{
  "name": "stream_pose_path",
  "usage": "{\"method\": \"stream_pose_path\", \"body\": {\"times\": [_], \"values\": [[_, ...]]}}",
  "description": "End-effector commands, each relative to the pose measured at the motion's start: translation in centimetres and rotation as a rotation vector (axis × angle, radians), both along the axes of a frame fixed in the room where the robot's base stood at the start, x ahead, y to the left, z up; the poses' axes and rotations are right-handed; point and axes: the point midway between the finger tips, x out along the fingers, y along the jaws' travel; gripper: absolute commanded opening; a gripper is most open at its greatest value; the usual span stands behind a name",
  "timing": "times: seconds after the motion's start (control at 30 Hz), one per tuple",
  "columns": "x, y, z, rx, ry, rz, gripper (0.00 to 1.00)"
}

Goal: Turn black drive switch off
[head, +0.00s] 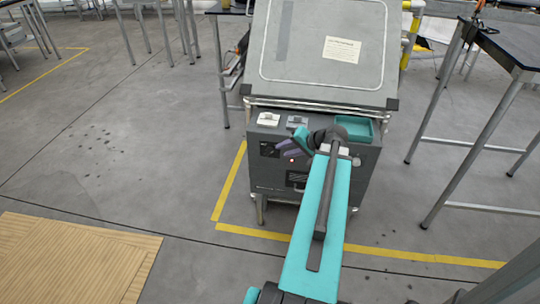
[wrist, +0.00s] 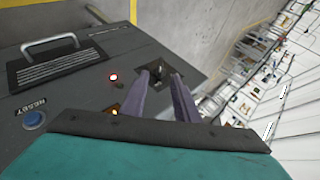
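The grey control cabinet (head: 275,179) stands in the middle of the head view. In the wrist view its dark panel (wrist: 75,95) fills the left. A small black switch (wrist: 158,70) sits on a dark plate there, between and just beyond my fingertips; its on or off position is too small to tell. My gripper (wrist: 159,78) is open, with its two purple fingers apart and nothing held. I cannot tell if a finger touches the switch. In the head view my gripper (head: 285,145) is at the cabinet front, and the switch cannot be made out.
The panel also has a lit red lamp (wrist: 113,77), an amber lamp (wrist: 114,112), a blue reset button (wrist: 34,120) and a metal handle (wrist: 50,44). A teal tray (head: 354,128) is on the cabinet.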

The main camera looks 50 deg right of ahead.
Motion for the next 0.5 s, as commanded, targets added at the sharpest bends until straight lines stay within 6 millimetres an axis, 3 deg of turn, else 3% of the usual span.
{"method": "stream_pose_path", "body": {"times": [0.5], "values": [[5.6,0.0,-4.8,0.0,0.0,0.0,0.28]]}}
